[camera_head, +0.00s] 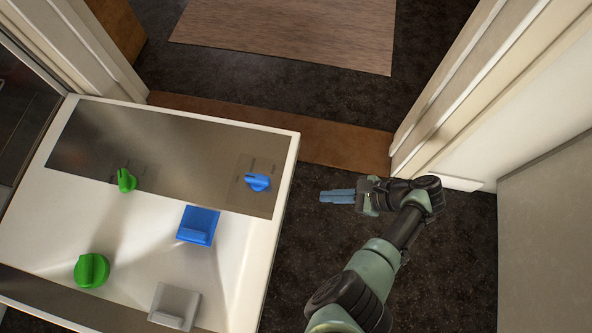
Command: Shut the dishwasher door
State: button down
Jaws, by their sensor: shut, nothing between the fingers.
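A white panel (140,215) with a steel strip (170,160) fills the lower left of the head view. It appears to be the dishwasher door lying open, but I cannot tell for sure; its hinge is not visible. It carries a small green knob (126,180), a blue knob (257,182), a blue block (198,225), a round green knob (91,270) and a grey block (174,305). My gripper (324,196) is shut and empty, its blue fingers pointing left toward the panel's right edge. A gap shows between them in the picture.
Dark floor (440,265) shows right of the panel. A white door frame (450,90) and a grey panel (550,220) stand on the right. A brown threshold strip (330,140) crosses behind, with a wooden board or mat (290,30) beyond. Another white frame (90,40) is at upper left.

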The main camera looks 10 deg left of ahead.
jog(key=b+x, duration=0.2)
jog(key=x, duration=0.2)
jog(key=b+x, duration=0.2)
jog(key=x, duration=0.1)
jog(key=s+b+x, duration=0.1)
jog(key=x, duration=0.3)
jog(key=shift+a+f+b, duration=0.15)
jog(key=shift+f+b, duration=0.25)
jog(key=shift+r, duration=2.45)
jog(key=shift+p, duration=0.3)
